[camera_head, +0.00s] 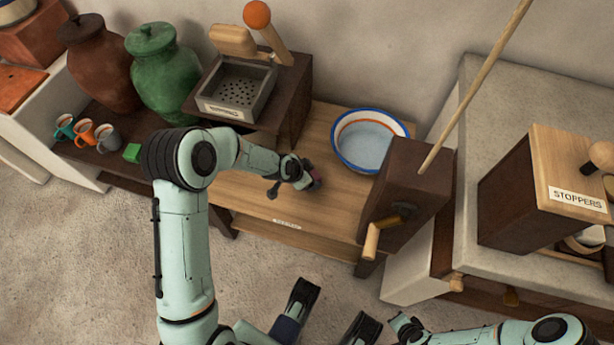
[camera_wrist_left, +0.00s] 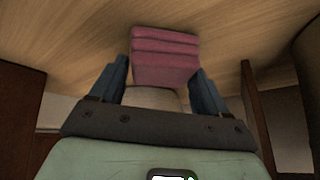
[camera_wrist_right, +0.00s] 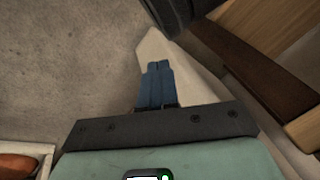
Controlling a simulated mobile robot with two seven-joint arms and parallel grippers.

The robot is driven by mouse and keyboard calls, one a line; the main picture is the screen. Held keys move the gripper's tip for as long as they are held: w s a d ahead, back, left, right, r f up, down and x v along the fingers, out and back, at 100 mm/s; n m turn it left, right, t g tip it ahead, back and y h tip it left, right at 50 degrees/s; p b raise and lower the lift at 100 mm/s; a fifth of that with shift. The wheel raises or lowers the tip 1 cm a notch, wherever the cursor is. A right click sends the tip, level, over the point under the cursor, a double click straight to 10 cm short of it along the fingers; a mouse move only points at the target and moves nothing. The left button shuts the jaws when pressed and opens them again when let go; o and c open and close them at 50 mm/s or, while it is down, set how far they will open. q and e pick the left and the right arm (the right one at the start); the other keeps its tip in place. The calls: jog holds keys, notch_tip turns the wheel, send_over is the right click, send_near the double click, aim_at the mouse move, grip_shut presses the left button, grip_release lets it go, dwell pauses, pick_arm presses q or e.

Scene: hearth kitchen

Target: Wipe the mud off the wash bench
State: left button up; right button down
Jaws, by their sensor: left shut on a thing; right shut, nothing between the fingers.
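The wash bench (camera_head: 245,198) is a wooden bench with a small label on its front edge. My left gripper (camera_head: 308,180) is low over the middle of its top. In the left wrist view it is shut on a folded pink cloth (camera_wrist_left: 165,58), which is at the wooden surface; I cannot tell if it presses on it. The cloth is mostly hidden in the head view. I see no clear mud on the visible bench top; my left arm covers part of it. My right gripper (camera_wrist_right: 157,85) is shut and empty, away from the bench top.
A white basin with a blue rim (camera_head: 370,140) stands at the back right of the bench. A dark wooden box with a crank (camera_head: 410,190) is at its right end. A box with a drain tray (camera_head: 235,90) is at the back left. Mugs (camera_head: 84,133) and a green block (camera_head: 132,153) lie further left.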

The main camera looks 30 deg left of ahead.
pick_arm(q)
jog(key=r, duration=0.2)
jog(key=r+p, duration=0.1)
jog(key=r, duration=0.1)
jog(key=shift+s, duration=0.2)
jog(key=shift+r+p, duration=1.45)
jog(key=shift+r, duration=0.6)
pick_arm(e)
jog(key=s+a+r+g+y, duration=0.1)
jog(key=s+a+r, duration=0.2)
jog(key=s+r, duration=0.2)
jog(key=shift+s+g, duration=0.4)
jog(key=shift+s, duration=0.4)
